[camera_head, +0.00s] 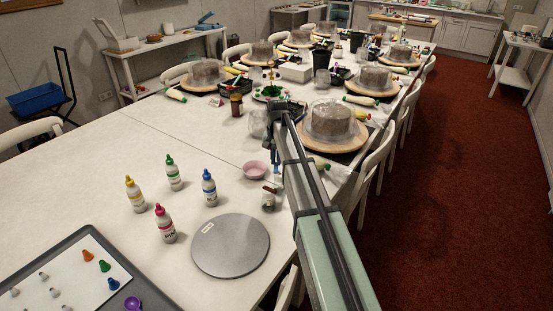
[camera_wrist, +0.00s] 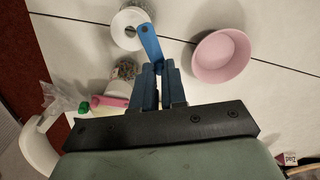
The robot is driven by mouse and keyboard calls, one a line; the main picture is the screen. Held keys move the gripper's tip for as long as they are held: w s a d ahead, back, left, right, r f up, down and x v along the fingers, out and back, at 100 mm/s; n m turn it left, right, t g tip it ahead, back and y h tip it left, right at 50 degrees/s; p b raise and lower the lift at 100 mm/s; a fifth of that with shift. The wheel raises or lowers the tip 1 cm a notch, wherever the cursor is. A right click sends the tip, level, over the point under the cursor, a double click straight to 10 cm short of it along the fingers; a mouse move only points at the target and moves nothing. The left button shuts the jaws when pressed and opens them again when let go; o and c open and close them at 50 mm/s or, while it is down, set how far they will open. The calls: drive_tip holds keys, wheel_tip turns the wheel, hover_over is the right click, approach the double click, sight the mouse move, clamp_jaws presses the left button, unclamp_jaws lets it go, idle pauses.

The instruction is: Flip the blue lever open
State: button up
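In the wrist view, the blue lever (camera_wrist: 149,40) slants across a white round lid or container (camera_wrist: 125,24) with a dark opening. The lever's lower end is at my gripper (camera_wrist: 159,70). The two dark fingers are close together with a narrow gap, and the lever's end overlaps that gap. I cannot tell whether they touch or hold it. In the head view, my gripper (camera_head: 275,158) points down over the table beyond the pink bowl, and the blue lever cannot be made out there.
A pink bowl (camera_wrist: 221,55) stands right of the lever; it also shows in the head view (camera_head: 256,170). A pink lever (camera_wrist: 108,101) on a jar lies left of my fingers. A grey turntable (camera_head: 230,245) and several bottles stand nearer. Domed cakes line the table behind.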

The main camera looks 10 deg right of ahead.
drive_tip(key=o, duration=0.4)
drive_tip(key=shift+o, duration=0.2)
wheel_tip(320, 180, up, 14)
idle(0.5)
drive_tip(key=shift+f, duration=0.1)
drive_tip(key=shift+d, duration=0.1)
